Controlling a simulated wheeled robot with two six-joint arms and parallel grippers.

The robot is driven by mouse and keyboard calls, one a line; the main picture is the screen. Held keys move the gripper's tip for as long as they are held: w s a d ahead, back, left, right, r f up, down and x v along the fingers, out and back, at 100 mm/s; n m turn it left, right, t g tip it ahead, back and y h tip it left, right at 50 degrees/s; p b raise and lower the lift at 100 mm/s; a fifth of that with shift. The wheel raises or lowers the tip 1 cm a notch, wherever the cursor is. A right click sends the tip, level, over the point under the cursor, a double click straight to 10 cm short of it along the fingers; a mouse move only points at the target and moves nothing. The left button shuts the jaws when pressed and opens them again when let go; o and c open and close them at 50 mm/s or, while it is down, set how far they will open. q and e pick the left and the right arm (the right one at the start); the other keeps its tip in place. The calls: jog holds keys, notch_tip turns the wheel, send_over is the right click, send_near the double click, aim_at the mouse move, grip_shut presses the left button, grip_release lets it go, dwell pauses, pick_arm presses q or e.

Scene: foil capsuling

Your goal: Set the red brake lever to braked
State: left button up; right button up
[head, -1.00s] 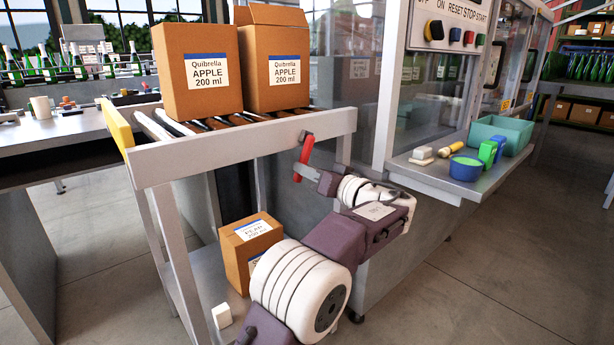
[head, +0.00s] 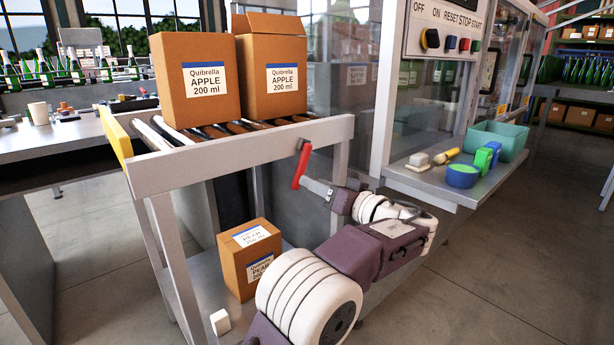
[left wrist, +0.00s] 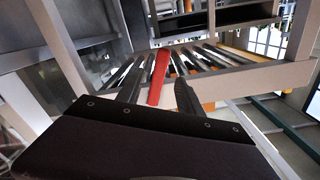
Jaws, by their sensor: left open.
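The red brake lever (head: 301,167) hangs down from a pivot on the near end of the roller conveyor's grey frame (head: 240,155). Its handle slants slightly to the left. My left gripper (head: 308,184) is just right of the handle's lower end, with its fingers pointing at it. In the left wrist view the red lever (left wrist: 158,78) shows between the two dark fingers of my left gripper (left wrist: 158,82), which are apart. I cannot tell whether either finger touches it. My right gripper is not in view.
Two apple cartons (head: 196,90) stand on the rollers. A smaller carton (head: 249,258) is on the shelf below. Open floor lies at right.

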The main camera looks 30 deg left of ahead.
pick_arm(q)
jog(key=p+v, duration=0.1)
jog(key=v, duration=0.3)
jog(key=shift+d, duration=0.2)
